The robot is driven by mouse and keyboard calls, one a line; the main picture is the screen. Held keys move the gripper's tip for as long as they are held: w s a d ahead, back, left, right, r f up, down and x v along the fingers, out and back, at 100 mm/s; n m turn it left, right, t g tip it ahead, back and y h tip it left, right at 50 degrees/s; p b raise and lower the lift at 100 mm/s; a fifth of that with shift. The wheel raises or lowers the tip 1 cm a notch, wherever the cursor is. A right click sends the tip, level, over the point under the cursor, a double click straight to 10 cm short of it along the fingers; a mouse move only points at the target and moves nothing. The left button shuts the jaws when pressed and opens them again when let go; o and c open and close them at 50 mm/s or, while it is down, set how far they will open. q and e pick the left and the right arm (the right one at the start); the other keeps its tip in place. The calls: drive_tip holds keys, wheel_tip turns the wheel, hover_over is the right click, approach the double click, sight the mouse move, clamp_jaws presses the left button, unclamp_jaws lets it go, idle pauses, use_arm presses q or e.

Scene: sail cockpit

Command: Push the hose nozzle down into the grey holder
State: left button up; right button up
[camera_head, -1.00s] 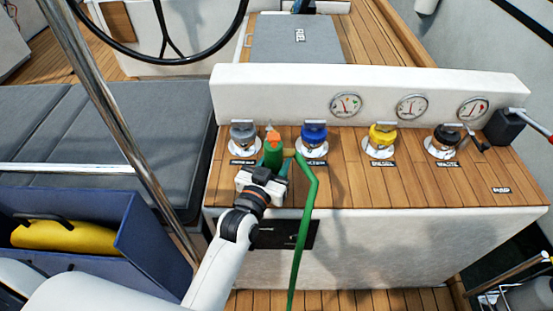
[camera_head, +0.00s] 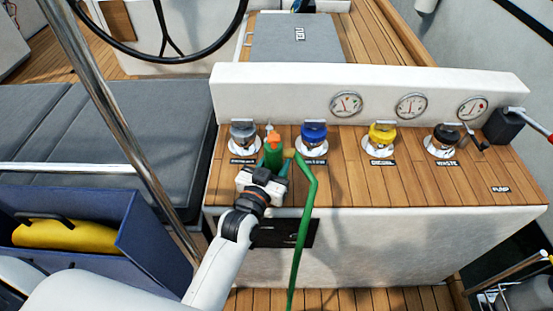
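The hose nozzle (camera_head: 273,153) is green with an orange top and stands roughly upright at the left of the wooden console top. My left gripper (camera_head: 268,170) is shut around its lower part, coming from the front. A green hose (camera_head: 303,215) leaves the nozzle on the right and hangs down the console front. A grey-capped fitting (camera_head: 243,137) stands just left of the nozzle. I cannot make out a separate grey holder; the nozzle and gripper hide the spot under them. My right gripper is not in view.
Blue (camera_head: 314,138), yellow (camera_head: 382,138) and black (camera_head: 444,140) capped fittings stand in a row to the right. Gauges (camera_head: 411,106) sit on the white panel behind. A steel rail (camera_head: 118,128) slants at the left. The front right of the wooden top (camera_head: 420,190) is clear.

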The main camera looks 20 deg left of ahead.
use_arm(q)
drive_tip(key=shift+f, duration=0.25)
drive_tip(key=o, duration=1)
drive_tip(key=shift+f, duration=0.1)
drive_tip(key=shift+s, duration=0.1)
drive_tip(key=shift+s+a+p, duration=0.15)
drive_tip(key=shift+s+p, duration=0.4)
drive_tip(key=shift+s, duration=0.75)
drive_tip(key=s+p, duration=0.1)
drive_tip(key=s, duration=0.4)
drive_tip(key=s+a+p, duration=0.1)
drive_tip(key=s, duration=0.2)
drive_tip(key=shift+s+p, duration=0.1)
drive_tip(key=shift+p, duration=0.25)
